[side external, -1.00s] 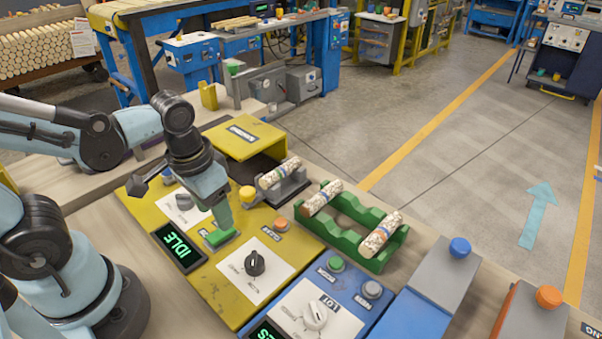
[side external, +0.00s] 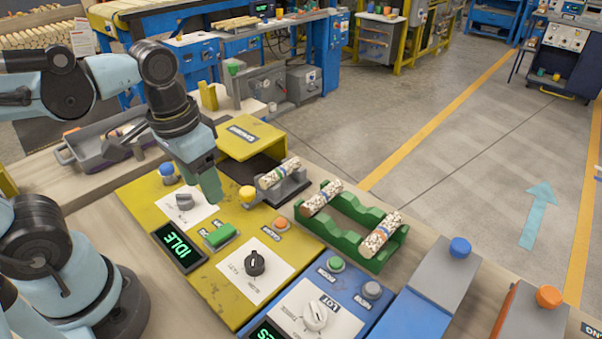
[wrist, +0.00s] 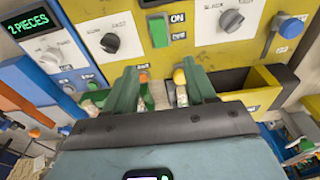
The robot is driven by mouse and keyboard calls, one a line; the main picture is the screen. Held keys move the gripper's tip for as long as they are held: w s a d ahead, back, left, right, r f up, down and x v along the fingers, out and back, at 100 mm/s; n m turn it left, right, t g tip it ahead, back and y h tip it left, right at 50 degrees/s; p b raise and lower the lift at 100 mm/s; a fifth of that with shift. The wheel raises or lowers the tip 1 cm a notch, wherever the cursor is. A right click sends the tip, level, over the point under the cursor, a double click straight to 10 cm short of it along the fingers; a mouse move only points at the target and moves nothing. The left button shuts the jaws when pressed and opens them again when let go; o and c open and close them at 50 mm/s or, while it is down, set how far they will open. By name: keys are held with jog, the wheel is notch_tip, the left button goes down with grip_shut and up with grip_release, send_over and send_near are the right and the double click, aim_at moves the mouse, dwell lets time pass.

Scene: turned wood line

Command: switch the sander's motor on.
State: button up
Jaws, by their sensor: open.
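The sander's yellow panel (side external: 222,286) carries a green rocker switch (side external: 220,236), labelled ON and OFF. I cannot tell which end of the switch is pressed in. The green switch also shows in the wrist view (wrist: 158,31), beside the ON label. The panel's display (side external: 179,247) reads IDLE. My gripper (side external: 211,196) is above the panel, apart from the switch. In the wrist view its two green fingers (wrist: 160,70) are spread, with nothing held between them.
A black knob (side external: 254,263), a grey knob (side external: 184,201), an orange button (side external: 282,223) and a yellow button (side external: 247,194) are close by. A green rack (side external: 345,225) holds speckled cylinders. A blue panel (side external: 318,305) adjoins in front.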

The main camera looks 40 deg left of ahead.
aim_at(220, 233)
jog(key=shift+g, duration=0.7)
jog(key=shift+w+f, duration=0.2)
jog(key=shift+f, duration=1.75)
jog(key=shift+w+f, duration=0.15)
jog(key=shift+f, duration=1.8)
jog(key=shift+w+f, duration=0.2)
jog(key=shift+f, duration=1.75)
grip_shut()
jog(key=shift+s+t, duration=0.2)
jog(key=shift+t, duration=0.5)
jog(key=shift+s+t, duration=0.15)
jog(key=shift+t, duration=0.55)
